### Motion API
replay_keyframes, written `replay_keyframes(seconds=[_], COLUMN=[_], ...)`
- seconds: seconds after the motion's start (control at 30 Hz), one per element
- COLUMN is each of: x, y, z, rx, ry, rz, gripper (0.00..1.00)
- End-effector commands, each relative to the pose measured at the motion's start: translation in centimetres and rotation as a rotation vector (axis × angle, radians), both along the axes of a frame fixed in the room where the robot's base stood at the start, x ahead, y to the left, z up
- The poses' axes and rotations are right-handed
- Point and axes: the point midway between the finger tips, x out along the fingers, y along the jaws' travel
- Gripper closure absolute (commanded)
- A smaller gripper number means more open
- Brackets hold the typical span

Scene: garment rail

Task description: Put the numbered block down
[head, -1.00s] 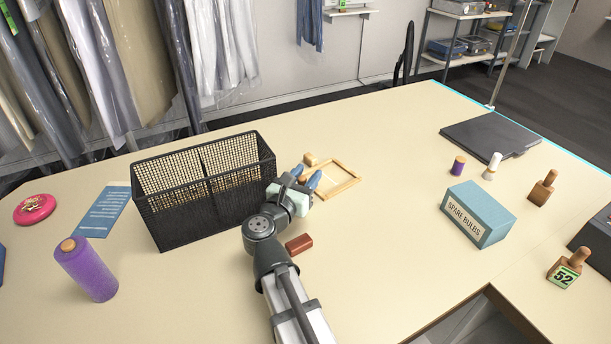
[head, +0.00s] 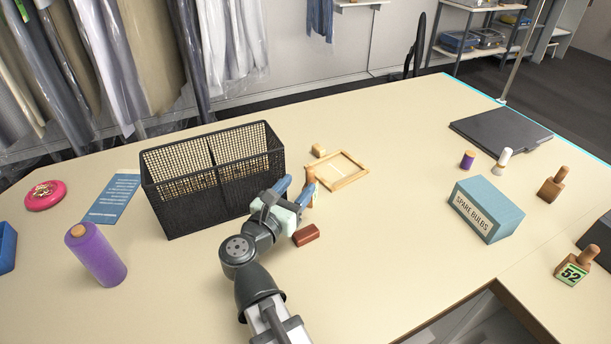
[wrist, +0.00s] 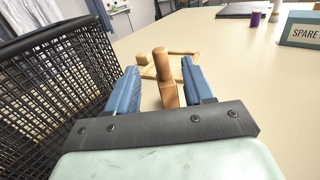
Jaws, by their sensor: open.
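A wooden block with an upright peg handle (head: 310,186) stands on the table, just right of the black mesh basket (head: 212,205). No number shows on its visible side. My gripper (head: 295,190) has its blue fingers spread beside it. In the wrist view the block (wrist: 167,92) stands upright between and slightly beyond the two fingers, with gaps on both sides, so my gripper is open and holds nothing. Another handled block, marked 52 (head: 573,271), stands on the right side of the table.
A wooden frame (head: 350,182) and small wooden piece (head: 318,150) lie behind the block. A red-brown block (head: 306,235) lies close in front. A spare bulbs box (head: 487,210) stands right. The table between is clear.

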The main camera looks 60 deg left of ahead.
Motion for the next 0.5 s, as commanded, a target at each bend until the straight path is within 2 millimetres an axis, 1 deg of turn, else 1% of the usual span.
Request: replay_keyframes(seconds=[0.03,0.2,0.3,0.5], x=[-0.7,-2.0,-2.4,-2.6], y=[-0.6,-1.5,-1.8,-1.8], z=[0.0,0.0,0.0,0.0], rx=[0.0,0.0,0.0,0.0], ry=[0.0,0.0,0.0,0.0], rz=[0.002,0.001,0.0,-0.001], gripper=[0.48,0.48,0.49,0.49])
